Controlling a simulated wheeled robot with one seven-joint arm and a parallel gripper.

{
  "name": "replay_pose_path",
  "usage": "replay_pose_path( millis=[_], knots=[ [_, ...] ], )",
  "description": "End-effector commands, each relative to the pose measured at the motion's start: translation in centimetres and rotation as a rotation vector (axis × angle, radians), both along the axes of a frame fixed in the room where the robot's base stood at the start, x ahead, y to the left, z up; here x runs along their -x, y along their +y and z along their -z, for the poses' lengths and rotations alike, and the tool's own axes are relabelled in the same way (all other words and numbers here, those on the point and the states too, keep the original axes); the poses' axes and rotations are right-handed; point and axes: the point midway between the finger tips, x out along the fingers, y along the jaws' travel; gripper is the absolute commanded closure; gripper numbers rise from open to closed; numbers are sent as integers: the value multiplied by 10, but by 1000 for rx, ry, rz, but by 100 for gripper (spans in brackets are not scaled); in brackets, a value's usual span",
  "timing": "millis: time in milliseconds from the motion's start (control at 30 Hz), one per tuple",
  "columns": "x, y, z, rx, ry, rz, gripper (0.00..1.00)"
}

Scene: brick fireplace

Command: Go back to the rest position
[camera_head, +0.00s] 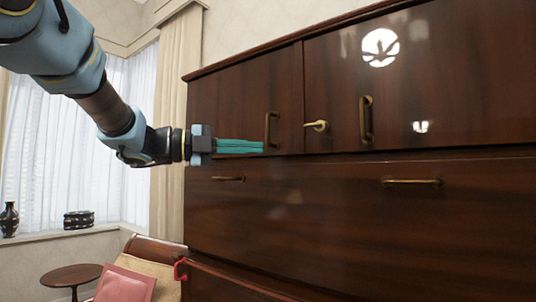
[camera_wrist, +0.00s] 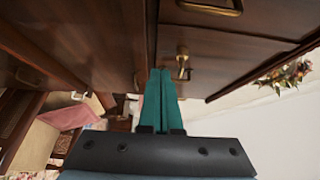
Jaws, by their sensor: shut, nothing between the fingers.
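My gripper (camera_head: 262,147) is at the end of my blue and black arm, in front of the dark wooden cabinet (camera_head: 330,225) in the head view. Its teal fingers are shut together with nothing between them. They point right, near the left upper door's handle (camera_head: 272,128); I cannot tell whether they touch the cabinet. In the wrist view the teal fingers (camera_wrist: 160,75) lie side by side, with the cabinet's wood beyond and to the left.
A brass knob (camera_head: 317,126) and another upright handle (camera_head: 366,120) are on the upper doors. Drawer handles (camera_head: 410,182) sit lower. A red cushion (camera_head: 125,284), a small round table (camera_head: 71,276) and a curtained window (camera_head: 75,150) are at the left.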

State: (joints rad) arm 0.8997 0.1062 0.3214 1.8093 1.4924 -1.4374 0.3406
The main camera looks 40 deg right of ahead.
Motion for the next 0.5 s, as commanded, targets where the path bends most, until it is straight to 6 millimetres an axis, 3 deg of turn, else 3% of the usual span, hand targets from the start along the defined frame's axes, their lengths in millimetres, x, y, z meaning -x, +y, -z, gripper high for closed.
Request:
replay_pose_path(
  millis=[367,467,500],
  knots=[
    [-9,9,0,1,10,-18,100],
    [-35,10,2,8,67,-127,100],
    [-53,13,5,10,108,-204,100]
  ],
)
